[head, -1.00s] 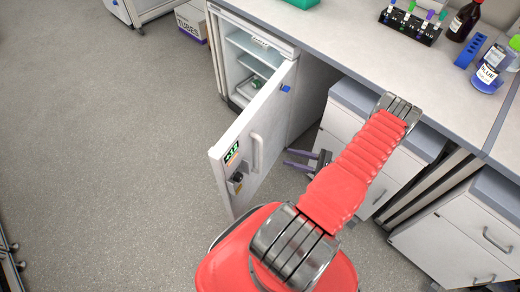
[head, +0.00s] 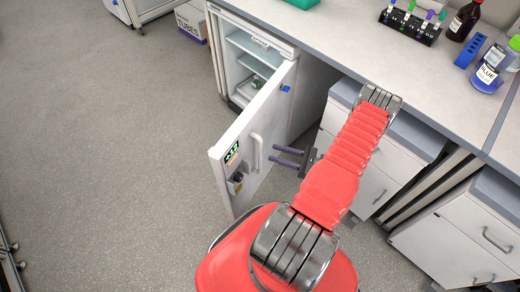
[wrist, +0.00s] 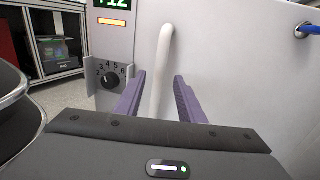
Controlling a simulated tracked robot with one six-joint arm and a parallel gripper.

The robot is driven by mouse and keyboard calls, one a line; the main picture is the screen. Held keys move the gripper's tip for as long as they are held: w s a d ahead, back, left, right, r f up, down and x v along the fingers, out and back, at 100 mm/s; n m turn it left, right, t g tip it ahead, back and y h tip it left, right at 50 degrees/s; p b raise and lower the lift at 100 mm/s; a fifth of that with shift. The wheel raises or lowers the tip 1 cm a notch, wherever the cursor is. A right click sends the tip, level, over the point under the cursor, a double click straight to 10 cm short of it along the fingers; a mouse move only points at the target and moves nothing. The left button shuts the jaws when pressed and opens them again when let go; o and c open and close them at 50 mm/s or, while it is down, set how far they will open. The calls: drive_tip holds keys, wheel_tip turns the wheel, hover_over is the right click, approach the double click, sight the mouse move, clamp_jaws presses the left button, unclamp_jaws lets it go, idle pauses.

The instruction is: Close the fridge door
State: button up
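The fridge (head: 262,40) stands under the bench with its white door (head: 240,135) swung wide open toward me. The door's white vertical handle (head: 257,152) is on the face turned to my arm. My gripper (head: 275,156) is open beside the handle, its two purple fingers pointing at the door. In the wrist view, the handle (wrist: 162,70) rises between the two fingers (wrist: 157,95), with a gap on each side. I cannot tell how deep the handle sits between them.
The door also carries a dial (wrist: 110,80) and a green display (head: 232,152). White drawer cabinets (head: 375,185) stand to the right under the bench (head: 340,40). The grey floor (head: 110,150) left of the door is clear.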

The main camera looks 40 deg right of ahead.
sight(260, 149)
drive_tip(key=shift+x, duration=3.8)
drive_tip(key=shift+c, duration=0.4)
clamp_jaws()
